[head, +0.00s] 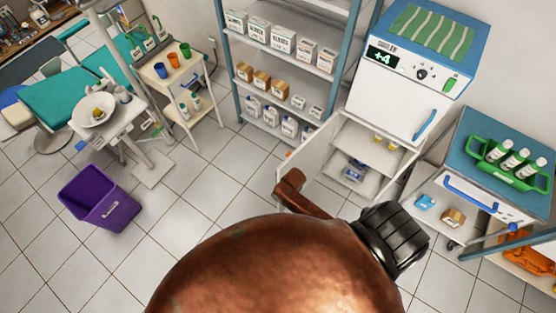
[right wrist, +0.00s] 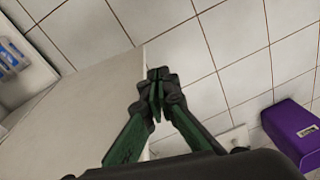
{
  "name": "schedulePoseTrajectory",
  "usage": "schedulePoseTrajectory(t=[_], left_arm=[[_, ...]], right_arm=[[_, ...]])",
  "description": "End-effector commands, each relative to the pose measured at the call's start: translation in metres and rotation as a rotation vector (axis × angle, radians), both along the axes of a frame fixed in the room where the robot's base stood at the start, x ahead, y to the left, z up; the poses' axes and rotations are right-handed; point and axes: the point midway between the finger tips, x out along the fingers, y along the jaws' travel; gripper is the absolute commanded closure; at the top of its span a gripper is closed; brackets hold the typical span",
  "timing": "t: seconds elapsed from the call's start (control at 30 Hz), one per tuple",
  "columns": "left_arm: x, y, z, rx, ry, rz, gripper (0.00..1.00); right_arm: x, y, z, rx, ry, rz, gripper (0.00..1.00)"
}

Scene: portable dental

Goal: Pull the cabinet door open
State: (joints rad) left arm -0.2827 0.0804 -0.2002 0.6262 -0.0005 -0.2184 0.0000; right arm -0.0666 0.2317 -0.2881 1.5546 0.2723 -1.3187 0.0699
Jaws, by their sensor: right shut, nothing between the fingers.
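The white lower cabinet (head: 372,150) stands under a cooler with a "+4" display. Its door (head: 310,150) stands open, swung out to the left, and its shelves show. In the right wrist view the door is a broad pale panel (right wrist: 90,98), with part of the cabinet inside (right wrist: 20,60) beyond it. My right gripper (right wrist: 156,76) is shut and empty, its fingertips at the door's free edge in the picture; I cannot tell whether they touch it. In the head view my own arm covers the bottom middle and hides the right gripper. My left gripper is not in view.
The cooler (head: 401,100) has a blue handle. A blue-topped cart (head: 480,125) with green-racked bottles stands on the right, shelving (head: 238,95) on the left. A purple bin (head: 100,198) stands on the floor; it also shows in the wrist view (right wrist: 290,130). Tiled floor between is clear.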

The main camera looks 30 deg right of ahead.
Motion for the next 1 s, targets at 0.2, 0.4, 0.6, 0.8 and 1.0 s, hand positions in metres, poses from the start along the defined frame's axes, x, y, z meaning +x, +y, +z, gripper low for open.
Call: schedulePoseTrajectory(t=[0.2, 0.4, 0.6, 0.8, 1.0], left_arm=[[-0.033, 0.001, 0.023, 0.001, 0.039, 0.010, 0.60], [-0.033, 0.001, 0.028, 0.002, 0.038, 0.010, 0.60], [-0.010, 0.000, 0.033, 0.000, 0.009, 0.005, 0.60], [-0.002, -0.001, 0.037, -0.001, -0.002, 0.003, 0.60], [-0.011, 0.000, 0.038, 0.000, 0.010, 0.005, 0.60]], right_arm=[[0.043, 0.020, 0.091, 0.009, 0.030, 0.082, 1.00], [0.073, 0.025, 0.121, -0.008, 0.090, 0.129, 1.00], [0.112, 0.017, 0.145, -0.045, 0.158, 0.148, 1.00], [0.163, -0.007, 0.187, -0.104, 0.239, 0.129, 1.00], [0.192, -0.026, 0.224, -0.140, 0.293, 0.089, 1.00]])
